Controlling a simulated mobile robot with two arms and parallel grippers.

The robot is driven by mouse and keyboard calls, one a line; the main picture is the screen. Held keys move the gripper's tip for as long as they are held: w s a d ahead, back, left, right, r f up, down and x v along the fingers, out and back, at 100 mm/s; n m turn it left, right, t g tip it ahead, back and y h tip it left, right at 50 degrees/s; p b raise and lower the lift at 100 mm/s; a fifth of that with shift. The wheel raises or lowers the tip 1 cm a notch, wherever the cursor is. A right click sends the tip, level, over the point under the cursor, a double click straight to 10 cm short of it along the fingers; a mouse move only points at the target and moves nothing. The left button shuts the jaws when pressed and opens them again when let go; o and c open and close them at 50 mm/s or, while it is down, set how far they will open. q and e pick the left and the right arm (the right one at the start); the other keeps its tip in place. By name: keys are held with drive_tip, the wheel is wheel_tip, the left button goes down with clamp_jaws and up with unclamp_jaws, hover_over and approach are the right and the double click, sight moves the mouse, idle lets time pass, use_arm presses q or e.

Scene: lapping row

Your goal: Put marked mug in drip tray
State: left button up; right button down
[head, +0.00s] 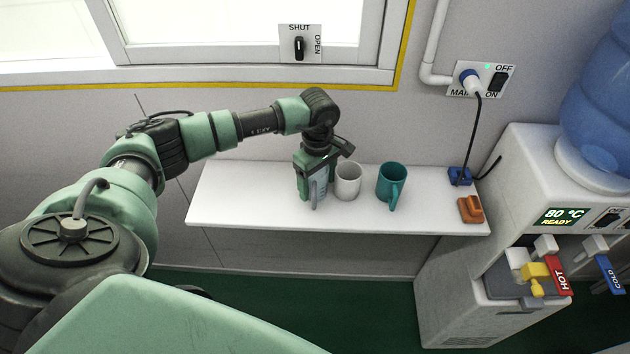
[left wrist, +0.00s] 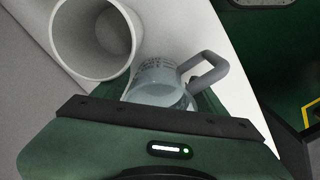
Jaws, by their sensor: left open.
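A grey-blue mug with dark print on its side (left wrist: 158,78) stands on the white shelf, its handle towards the upper right in the left wrist view. In the head view the mug (head: 320,186) is partly hidden by my left gripper (head: 313,192). The gripper points down at the mug and is open; whether its fingers touch the mug I cannot tell. The drip tray (head: 498,284) is a dark grey recess under the taps of the water dispenser at the right. My right gripper is not in view.
A white mug (head: 348,181) stands close right of the gripper, and a teal mug (head: 391,184) farther right. A yellow piece (head: 534,271) and red HOT lever (head: 560,276) crowd the tray.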

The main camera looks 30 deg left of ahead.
use_arm(q)
drive_tip(key=shift+f, duration=0.25)
drive_tip(key=c, duration=1.3)
drive_tip(key=shift+r, duration=0.1)
wheel_tip(320, 180, up, 20)
drive_tip(key=b, duration=0.4)
drive_tip(key=s+d+f+m, duration=0.2)
drive_tip(key=s+d+m, duration=0.2)
drive_tip(key=s+m, duration=0.1)
drive_tip(key=s+d+f+m, duration=0.3)
drive_tip(key=s+d+m, duration=0.1)
drive_tip(key=s+m, duration=0.1)
drive_tip(key=s+d+f+m, duration=0.3)
drive_tip(key=s+d+m, duration=0.2)
drive_tip(key=shift+s+f, duration=0.25)
